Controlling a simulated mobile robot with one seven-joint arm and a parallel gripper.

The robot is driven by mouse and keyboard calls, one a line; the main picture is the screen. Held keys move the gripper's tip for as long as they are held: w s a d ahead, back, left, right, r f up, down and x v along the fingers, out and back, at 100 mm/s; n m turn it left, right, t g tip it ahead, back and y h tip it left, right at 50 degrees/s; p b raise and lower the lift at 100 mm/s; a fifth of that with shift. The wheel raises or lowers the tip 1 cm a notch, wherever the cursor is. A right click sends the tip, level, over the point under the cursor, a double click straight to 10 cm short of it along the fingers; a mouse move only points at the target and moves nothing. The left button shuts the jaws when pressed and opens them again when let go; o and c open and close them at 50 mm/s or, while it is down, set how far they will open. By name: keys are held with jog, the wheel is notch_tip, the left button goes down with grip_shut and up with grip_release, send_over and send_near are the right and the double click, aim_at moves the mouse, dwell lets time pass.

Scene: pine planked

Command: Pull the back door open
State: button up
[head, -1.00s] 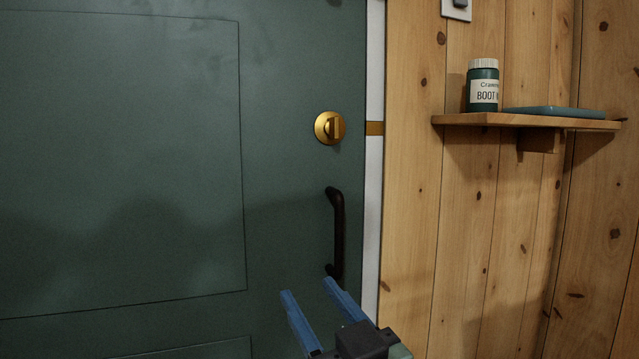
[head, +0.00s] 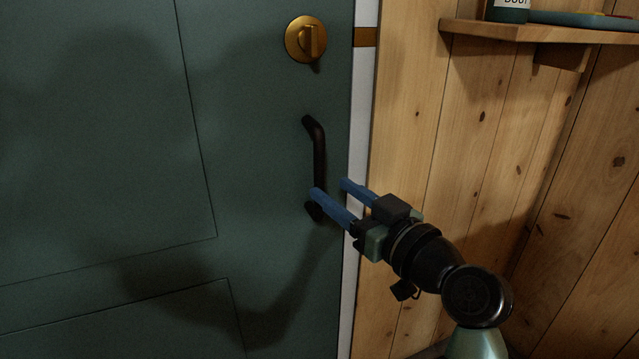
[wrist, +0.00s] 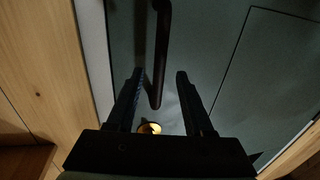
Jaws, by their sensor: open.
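The back door (head: 110,150) is a dark green panelled door and looks closed against the white frame strip. Its black vertical pull handle (head: 318,155) is on the right side, below a round brass thumb-turn lock (head: 306,40). My gripper (head: 329,186) is open at the handle's lower half, with blue fingers. In the wrist view the handle (wrist: 162,50) runs between the two open fingers (wrist: 159,74), with space on both sides. The lock (wrist: 149,128) also shows there, as a small brass patch. I cannot tell whether a finger touches the handle.
A pine plank wall (head: 470,130) stands right of the door, close to my arm. A wooden shelf (head: 470,29) on it holds a bottle (head: 507,10) and a blue-green tray (head: 580,19) at the top right.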

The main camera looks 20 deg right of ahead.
aim_at(323, 182)
jog(key=shift+b+x, duration=0.45)
jog(key=shift+x, duration=2.15)
grip_shut()
